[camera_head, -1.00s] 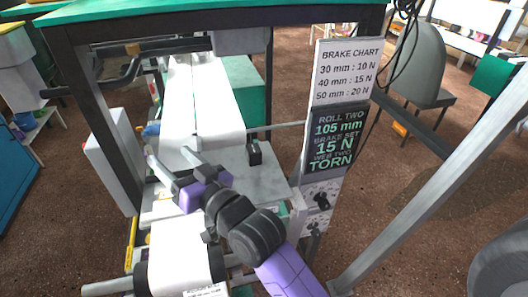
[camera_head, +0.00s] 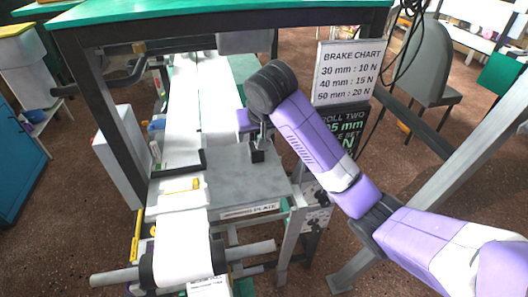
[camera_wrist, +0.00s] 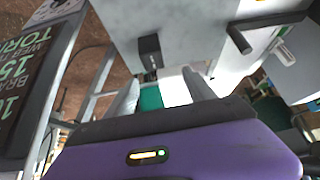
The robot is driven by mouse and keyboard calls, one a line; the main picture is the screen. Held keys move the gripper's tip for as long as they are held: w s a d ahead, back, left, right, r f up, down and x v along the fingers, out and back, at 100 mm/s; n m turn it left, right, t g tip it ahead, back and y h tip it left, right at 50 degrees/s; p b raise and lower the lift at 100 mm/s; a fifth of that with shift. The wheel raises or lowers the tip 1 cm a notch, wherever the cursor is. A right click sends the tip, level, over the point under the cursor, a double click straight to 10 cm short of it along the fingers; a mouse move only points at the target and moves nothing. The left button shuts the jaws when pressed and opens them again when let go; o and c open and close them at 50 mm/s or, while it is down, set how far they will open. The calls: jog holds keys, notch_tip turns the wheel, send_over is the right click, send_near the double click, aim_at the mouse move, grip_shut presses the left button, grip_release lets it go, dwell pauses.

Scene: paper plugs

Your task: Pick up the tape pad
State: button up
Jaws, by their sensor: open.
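A small dark upright block (camera_head: 257,155), which I take to be the tape pad, stands on the grey plate (camera_head: 225,180) near its right side. It also shows in the wrist view (camera_wrist: 150,48), beyond my fingertips. My gripper (camera_head: 261,136) points down just above the block, and its jaws are partly hidden by my wrist. In the wrist view my gripper (camera_wrist: 162,80) has its two fingers apart, with nothing held between them. The block lies roughly in line with the gap, nearer the left finger. I cannot tell whether a finger touches it.
A black bar (camera_head: 180,168) lies across the white web at the plate's left. A white pad with a yellow piece (camera_head: 194,184) is in front of it. The brake chart sign (camera_head: 345,75) and frame posts stand right. A green-topped beam (camera_head: 210,10) crosses above.

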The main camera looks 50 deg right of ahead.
aim_at(256, 152)
jog(key=shift+m+g, duration=0.3)
jog(key=x, duration=0.2)
jog(key=p+x, duration=0.1)
jog(key=x, duration=0.2)
jog(key=s+x, duration=0.1)
jog(key=x, duration=0.1)
jog(key=shift+d+f, duration=0.2)
jog(key=shift+f, duration=0.45)
jog(key=shift+c, duration=0.2)
grip_shut()
